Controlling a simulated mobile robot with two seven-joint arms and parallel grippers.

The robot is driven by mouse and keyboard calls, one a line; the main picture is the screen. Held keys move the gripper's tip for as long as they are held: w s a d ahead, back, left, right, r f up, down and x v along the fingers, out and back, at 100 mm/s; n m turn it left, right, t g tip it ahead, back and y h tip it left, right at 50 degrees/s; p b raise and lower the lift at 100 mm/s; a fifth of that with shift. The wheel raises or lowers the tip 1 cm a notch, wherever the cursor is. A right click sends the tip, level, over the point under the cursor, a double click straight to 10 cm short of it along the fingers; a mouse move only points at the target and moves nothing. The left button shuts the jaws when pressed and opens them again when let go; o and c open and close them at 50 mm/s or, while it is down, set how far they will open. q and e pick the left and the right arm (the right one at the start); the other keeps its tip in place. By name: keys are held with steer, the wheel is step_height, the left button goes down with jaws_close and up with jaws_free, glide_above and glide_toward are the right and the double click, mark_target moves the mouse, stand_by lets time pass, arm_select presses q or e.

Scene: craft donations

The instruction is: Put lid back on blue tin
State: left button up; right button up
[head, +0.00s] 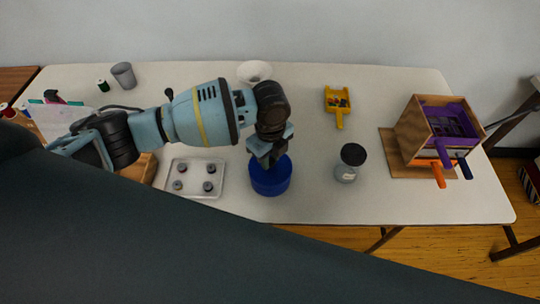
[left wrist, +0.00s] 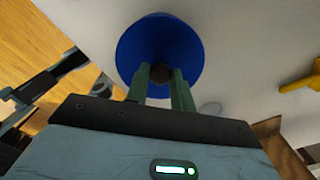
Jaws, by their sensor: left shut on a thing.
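The blue tin (head: 271,182) stands on the white table near its front edge, below my left gripper (head: 266,160). In the left wrist view, a round blue lid (left wrist: 158,35) with a dark knob (left wrist: 160,73) faces the camera. The two green-grey fingers of my left gripper are shut on the knob. The lid lies over the tin's top. The gripper hides part of the rim, so I cannot tell whether the lid is fully seated.
A tray (head: 222,180) with several small round pieces lies left of the tin. A jar (head: 345,174) with a dark top stands to the right. A yellow scoop (head: 339,116), a white bowl (head: 254,70) and a wooden box (head: 408,132) stand farther off. The table between tin and jar is clear.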

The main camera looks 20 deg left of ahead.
steer(key=shift+w+d+r, duration=0.15)
steer(key=shift+w+r, duration=0.05)
stand_by(0.6)
stand_by(0.4)
arm_select(q)
steer(key=o, duration=1.5)
steer(key=shift+r+p, duration=0.5)
steer(key=shift+r, duration=0.35)
steer(key=shift+r+p, duration=0.75)
steer(key=shift+r, duration=1.9)
arm_select(e)
steer(key=shift+t, duration=0.7)
steer(key=w+r, duration=0.1)
steer(key=r, duration=0.1)
steer(key=w+r, duration=0.2)
steer(key=shift+w+r, duration=0.25)
steer(key=shift+w, duration=0.05)
